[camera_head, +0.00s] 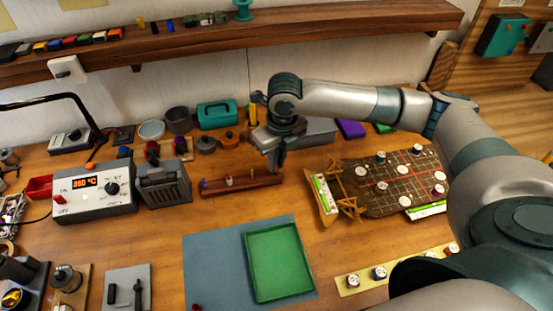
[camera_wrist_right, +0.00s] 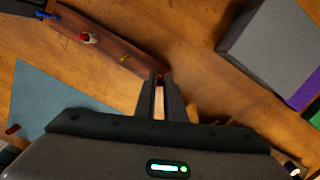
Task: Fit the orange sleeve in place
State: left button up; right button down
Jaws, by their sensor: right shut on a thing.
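My right gripper (camera_head: 276,164) is over the right end of a long wooden rack (camera_head: 262,182). In the right wrist view its two fingers (camera_wrist_right: 160,80) are close together, shut on a small red-orange piece (camera_wrist_right: 160,76) at their tips. The piece is mostly hidden by the fingers; it looks like the orange sleeve. I cannot tell whether it is still in the rack. The rack also shows in the wrist view (camera_wrist_right: 105,50), bearing a white-and-red piece (camera_wrist_right: 88,38), a small yellow piece (camera_wrist_right: 124,58) and a blue piece (camera_wrist_right: 42,15). My left gripper is not in view.
A green tray (camera_head: 250,284) lies on a blue-grey mat (camera_head: 207,262) in front of the rack. A brown board with round pieces (camera_head: 390,195) is at the right. A soldering station (camera_head: 85,196) stands at the left. Bare table lies between rack and mat.

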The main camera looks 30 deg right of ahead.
jog(key=shift+f, duration=0.9)
jog(key=c, duration=1.4)
grip_release()
jog(key=shift+o, duration=0.2)
jog(key=shift+r, duration=0.1)
notch_tip(320, 180, up, 9)
jog(key=p, duration=0.9)
jog(key=shift+s, duration=0.45)
jog(key=shift+f, duration=0.2)
